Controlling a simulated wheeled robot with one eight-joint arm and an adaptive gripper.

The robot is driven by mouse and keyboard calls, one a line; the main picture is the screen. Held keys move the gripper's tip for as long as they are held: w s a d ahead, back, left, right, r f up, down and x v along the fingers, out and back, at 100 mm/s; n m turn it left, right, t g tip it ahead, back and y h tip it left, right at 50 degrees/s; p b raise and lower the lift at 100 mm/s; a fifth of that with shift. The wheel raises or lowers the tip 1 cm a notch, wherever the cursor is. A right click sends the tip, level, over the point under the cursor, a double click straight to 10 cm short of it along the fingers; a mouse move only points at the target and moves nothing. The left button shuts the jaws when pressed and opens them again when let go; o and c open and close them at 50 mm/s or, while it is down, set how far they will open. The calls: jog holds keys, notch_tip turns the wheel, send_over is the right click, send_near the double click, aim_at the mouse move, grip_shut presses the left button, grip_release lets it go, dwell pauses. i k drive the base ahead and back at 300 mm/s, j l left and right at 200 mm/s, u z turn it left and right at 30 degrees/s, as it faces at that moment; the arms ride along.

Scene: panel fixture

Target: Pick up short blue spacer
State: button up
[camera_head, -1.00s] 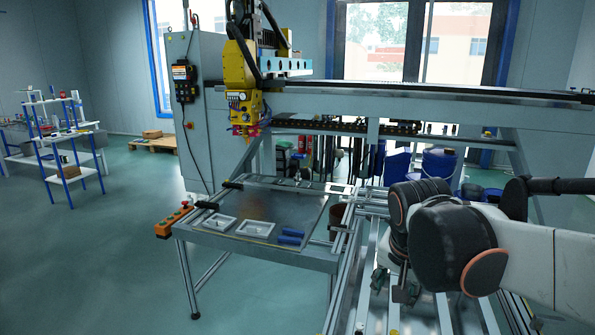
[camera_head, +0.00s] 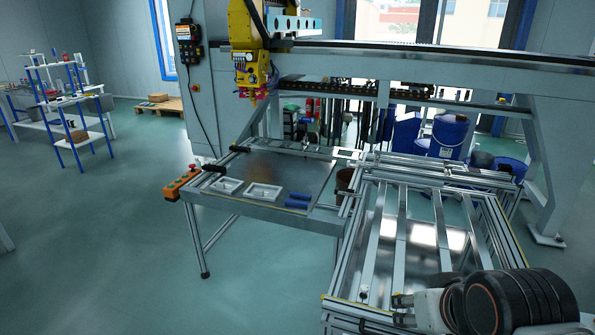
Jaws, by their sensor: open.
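Two small blue cylindrical pieces (camera_head: 298,200) lie close together on the metal table (camera_head: 285,172), near its front right edge. They are too small here to tell for sure which is the short blue spacer. My gripper (camera_head: 402,310) is at the bottom right, over the front of the aluminium-profile frame. It is open and points left, with no object seen in it. It is well to the right and front of the blue pieces, apart from them.
Two pale trays (camera_head: 263,191) sit left of the blue pieces. An orange button box (camera_head: 182,184) is at the table's left corner. The slatted profile frame (camera_head: 400,235) stands right of the table. A yellow machine head (camera_head: 252,70) hangs behind.

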aim_at(292, 193)
jog(key=i+l+u, duration=0.15)
jog(key=i+u, duration=0.2)
jog(key=i, duration=0.5)
jog(key=z, duration=0.95)
jog(key=k+j, duration=0.1)
jog(key=j, duration=0.35)
jog(key=k+j, duration=0.1)
jog(key=j, duration=0.4)
jog(key=k+j, duration=0.1)
jog(key=j, duration=0.85)
jog(key=k+j, duration=0.15)
jog(key=j, duration=0.3)
jog(key=i+j, duration=0.25)
jog(key=j, duration=0.15)
jog(key=i+j, duration=0.25)
jog(key=i+j+z, duration=0.1)
jog(key=i+j, duration=0.15)
jog(key=j, duration=0.25)
jog(key=i, duration=0.75)
